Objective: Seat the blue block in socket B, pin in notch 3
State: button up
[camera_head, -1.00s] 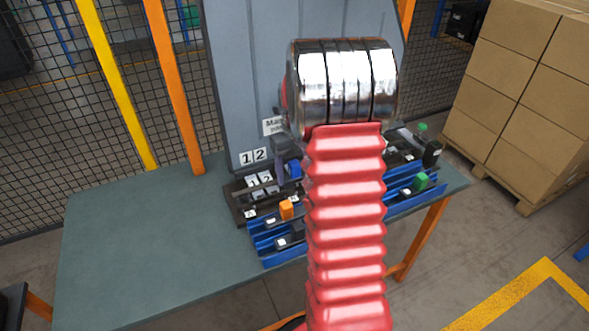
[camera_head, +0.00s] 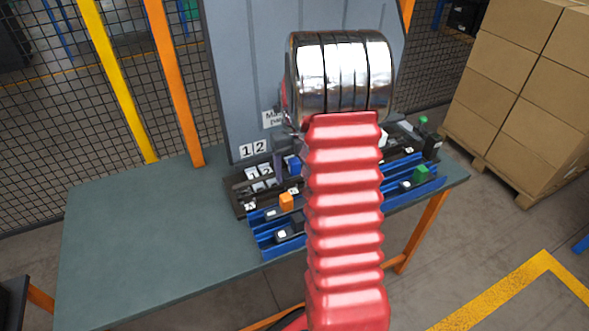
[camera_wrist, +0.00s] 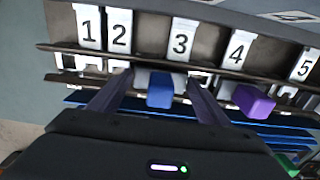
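The blue block (camera_wrist: 160,90) stands below the number 3 plate in the wrist view, upright as far as I can tell. My gripper (camera_wrist: 158,93) is open, with one dark finger on each side of the block and a visible gap on both sides. In the head view the blue block (camera_head: 293,165) is partly hidden behind my red arm, with a grey finger (camera_head: 278,167) just left of it. The block's pin and underside are hidden. I cannot tell which socket is B or make out its notches.
A purple block (camera_wrist: 252,101) stands to the right below plate 4. An orange block (camera_head: 286,202) and a green block (camera_head: 420,173) sit on the blue rails in front. A grey panel (camera_head: 240,80) rises behind. The left tabletop (camera_head: 150,230) is clear.

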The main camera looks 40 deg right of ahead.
jog(key=o, duration=0.4)
jog(key=shift+c, duration=0.2)
notch_tip(320, 180, up, 14)
jog(key=shift+f, duration=0.15)
dwell(0.3)
dwell(1.0)
